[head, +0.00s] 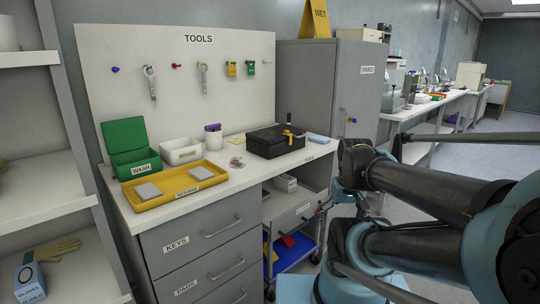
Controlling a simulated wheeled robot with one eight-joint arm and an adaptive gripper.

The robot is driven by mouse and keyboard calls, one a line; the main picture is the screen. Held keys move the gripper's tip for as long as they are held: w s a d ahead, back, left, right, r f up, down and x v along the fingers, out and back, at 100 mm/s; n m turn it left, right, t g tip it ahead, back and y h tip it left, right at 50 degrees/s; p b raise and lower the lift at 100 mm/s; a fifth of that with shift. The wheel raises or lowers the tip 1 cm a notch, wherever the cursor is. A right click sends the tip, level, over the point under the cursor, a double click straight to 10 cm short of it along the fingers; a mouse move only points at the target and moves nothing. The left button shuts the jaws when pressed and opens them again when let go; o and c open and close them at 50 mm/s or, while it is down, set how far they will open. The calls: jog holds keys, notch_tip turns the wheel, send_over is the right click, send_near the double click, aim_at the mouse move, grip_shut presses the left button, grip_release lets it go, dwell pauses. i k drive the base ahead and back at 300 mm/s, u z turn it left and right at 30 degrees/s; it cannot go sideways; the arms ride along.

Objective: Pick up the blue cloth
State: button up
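A small flat light-blue piece (319,138), which looks like the folded blue cloth, lies at the right end of the white bench top (232,182), just right of a black case (272,142). Its folds are too small to make out. My dark arm with pale blue joints comes in from the right, and its near links are in front of the bench's right end. I cannot make out my gripper's fingers anywhere in this view.
On the bench are a yellow tray (150,204) with grey pads, a green WASH box (134,168), a white bin (181,160) and a cup. A cart (296,255) stands below. A grey cabinet (345,85) rises behind. Shelves stand at the left.

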aim_at(315, 137)
jog(key=u, duration=0.05)
jog(key=k, duration=0.45)
jog(key=z, duration=0.65)
jog(key=i, duration=1.25)
jog(key=u, duration=0.35)
